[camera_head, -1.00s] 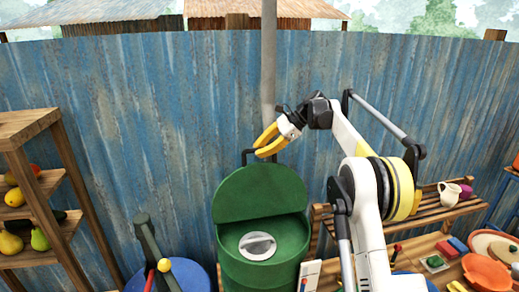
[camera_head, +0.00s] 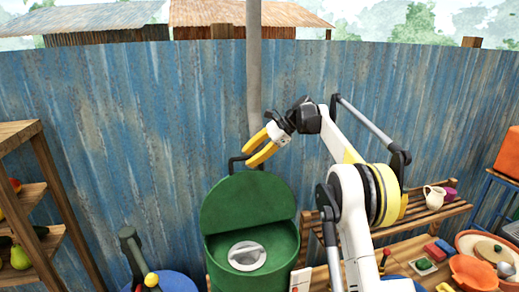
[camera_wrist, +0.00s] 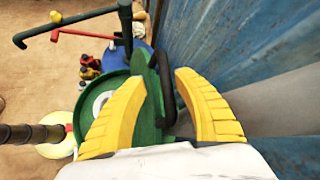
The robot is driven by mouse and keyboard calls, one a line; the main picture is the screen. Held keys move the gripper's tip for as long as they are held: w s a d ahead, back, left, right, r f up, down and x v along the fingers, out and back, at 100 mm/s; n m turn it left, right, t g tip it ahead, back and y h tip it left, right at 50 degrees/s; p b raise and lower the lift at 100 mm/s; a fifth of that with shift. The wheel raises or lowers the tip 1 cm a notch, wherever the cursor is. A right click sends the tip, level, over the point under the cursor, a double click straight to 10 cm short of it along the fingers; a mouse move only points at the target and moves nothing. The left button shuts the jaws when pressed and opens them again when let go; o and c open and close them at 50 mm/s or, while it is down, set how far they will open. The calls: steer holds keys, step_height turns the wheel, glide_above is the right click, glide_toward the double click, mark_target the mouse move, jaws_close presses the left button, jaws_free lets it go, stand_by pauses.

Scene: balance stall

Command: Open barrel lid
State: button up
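The green barrel (camera_head: 252,281) stands in front of the metal fence. Its green lid (camera_head: 248,205) stands raised at the back of the rim, so the barrel's top is uncovered. A dark handle (camera_head: 236,163) sticks up behind the lid; in the wrist view the handle (camera_wrist: 163,80) lies between my fingers. A round white-and-grey thing (camera_head: 247,255) sits inside the barrel. My gripper (camera_head: 246,158) is above the lid, near the handle. Its two yellow fingers are spread apart in the wrist view (camera_wrist: 162,78), with no visible grip on anything. Exact contact with the handle cannot be told.
The blue corrugated fence (camera_head: 120,130) and a grey pole (camera_head: 254,60) stand close behind. A dark green lever (camera_head: 131,250) over a blue drum is at left, beside a fruit shelf (camera_head: 35,190). Benches with dishes and an orange bowl (camera_head: 473,271) are at right.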

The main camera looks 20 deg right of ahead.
steer(key=v, duration=1)
steer(key=shift+d+r, duration=0.2)
steer(key=shift+f, duration=0.1)
steer(key=s+a+f+n+t+h+b, duration=0.1)
steer(key=s+a+f+n+h+b, duration=0.25)
steer(key=s+f+b, duration=0.5)
steer(key=s+a+f+n+t+h+b, duration=0.15)
steer(key=s+a+f+n+b, duration=0.35)
steer(key=s+b, duration=0.5)
steer(key=s+f+n+t+h+b, duration=0.1)
steer(key=s+f+n+b, duration=0.3)
steer(key=s+f, duration=0.8)
steer(key=s+f+n+t+h+b, duration=0.1)
steer(key=s+f+n+h+b, duration=0.2)
steer(key=s+f+b, duration=0.4)
steer(key=s+f+n, duration=0.1)
steer(key=s+f, duration=0.5)
steer(key=f, duration=0.5)
steer(key=shift+f+b, duration=0.2)
steer(key=shift+b, duration=0.15)
